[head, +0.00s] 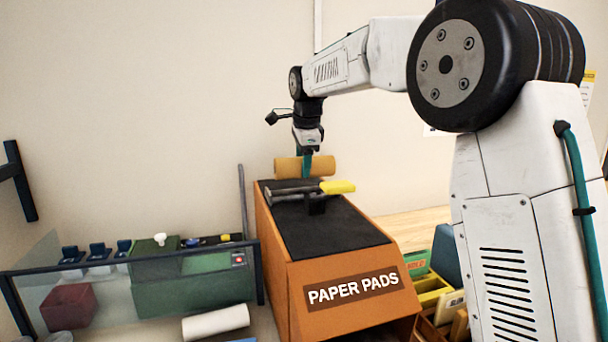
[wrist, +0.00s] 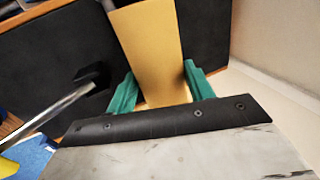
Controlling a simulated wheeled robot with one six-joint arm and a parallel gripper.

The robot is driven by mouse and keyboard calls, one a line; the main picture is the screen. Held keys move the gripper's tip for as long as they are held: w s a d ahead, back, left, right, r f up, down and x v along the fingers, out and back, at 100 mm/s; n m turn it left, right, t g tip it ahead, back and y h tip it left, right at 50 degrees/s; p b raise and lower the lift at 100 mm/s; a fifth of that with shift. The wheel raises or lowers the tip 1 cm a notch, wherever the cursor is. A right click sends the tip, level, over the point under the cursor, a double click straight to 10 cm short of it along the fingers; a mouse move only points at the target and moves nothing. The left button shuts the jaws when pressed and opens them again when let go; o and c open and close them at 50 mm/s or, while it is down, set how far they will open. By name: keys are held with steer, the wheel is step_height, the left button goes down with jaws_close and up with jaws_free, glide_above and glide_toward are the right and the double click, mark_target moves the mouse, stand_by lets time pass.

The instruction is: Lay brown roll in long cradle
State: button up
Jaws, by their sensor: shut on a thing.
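The brown roll (head: 290,167) is a tan cylinder held level at the far end of the orange cabinet top. My gripper (head: 306,168) points down with its teal fingers shut around the roll. In the wrist view the roll (wrist: 148,45) runs up between the two teal fingers (wrist: 160,88), above or close to the black top. I cannot tell whether the roll touches that top. I cannot make out a long cradle for certain in either view.
The orange cabinet (head: 335,273) reads PAPER PADS and has a black top (head: 335,235). A grey metal bar with a yellow handle (head: 337,187) sits on a black post there. A white roll (head: 215,322) and a green case (head: 195,285) are at left. Yellow bins (head: 430,290) stand at right.

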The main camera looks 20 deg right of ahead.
steer(key=shift+f, duration=1.65)
steer(key=shift+f, duration=0.1)
steer(key=shift+f, duration=0.3)
steer(key=o, duration=1.1)
steer(key=shift+f, duration=0.1)
steer(key=v, duration=1.3)
steer(key=shift+w, duration=0.1)
